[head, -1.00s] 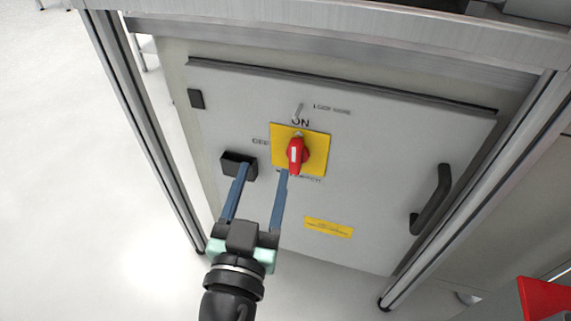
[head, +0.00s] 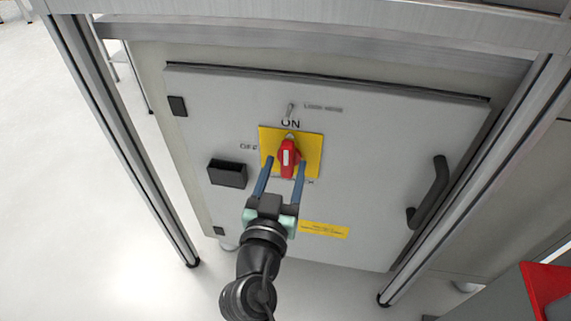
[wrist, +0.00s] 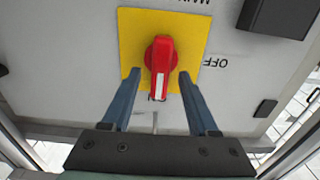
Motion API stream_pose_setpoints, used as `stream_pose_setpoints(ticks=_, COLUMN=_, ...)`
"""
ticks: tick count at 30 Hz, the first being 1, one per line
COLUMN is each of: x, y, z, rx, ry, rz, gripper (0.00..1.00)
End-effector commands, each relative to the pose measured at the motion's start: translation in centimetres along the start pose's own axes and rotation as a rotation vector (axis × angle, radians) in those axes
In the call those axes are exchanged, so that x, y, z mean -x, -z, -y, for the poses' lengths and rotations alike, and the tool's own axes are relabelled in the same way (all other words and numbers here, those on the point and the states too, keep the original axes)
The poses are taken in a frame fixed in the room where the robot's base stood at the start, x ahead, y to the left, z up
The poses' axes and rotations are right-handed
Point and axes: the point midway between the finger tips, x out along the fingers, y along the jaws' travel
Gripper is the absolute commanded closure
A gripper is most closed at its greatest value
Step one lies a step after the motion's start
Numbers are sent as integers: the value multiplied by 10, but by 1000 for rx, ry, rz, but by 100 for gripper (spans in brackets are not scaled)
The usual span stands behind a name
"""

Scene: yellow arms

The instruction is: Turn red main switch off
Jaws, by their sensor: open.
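The red main switch (head: 288,157) is a rotary knob on a yellow plate (head: 313,150) on the grey cabinet door. Its white mark lies upright, in line with the ON label above; OFF is printed to the left. My gripper (head: 285,162) is open, its two blue fingers pointing at the knob, one on each side of its lower part. In the wrist view the red knob (wrist: 160,68) shows between the fingertips (wrist: 158,75), with a gap on both sides. I cannot tell whether the fingertips are level with the knob in depth.
A black box (head: 227,173) sits on the door left of the switch. A black door handle (head: 428,193) is at the right. Aluminium posts frame the cabinet, and open floor lies at the left.

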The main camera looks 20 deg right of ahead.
Motion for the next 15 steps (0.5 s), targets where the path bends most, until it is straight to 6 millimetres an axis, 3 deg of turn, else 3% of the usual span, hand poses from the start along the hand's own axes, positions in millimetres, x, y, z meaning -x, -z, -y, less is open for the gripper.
stream_pose_setpoints(ticks=5, x=-13, y=0, z=0, rx=0, ry=0, rz=1, gripper=40)
stream_pose_setpoints(ticks=14, x=-14, y=0, z=0, rx=0, ry=0, rz=0, gripper=40)
stream_pose_setpoints(ticks=15, x=-14, y=0, z=0, rx=0, ry=0, rz=0, gripper=45)
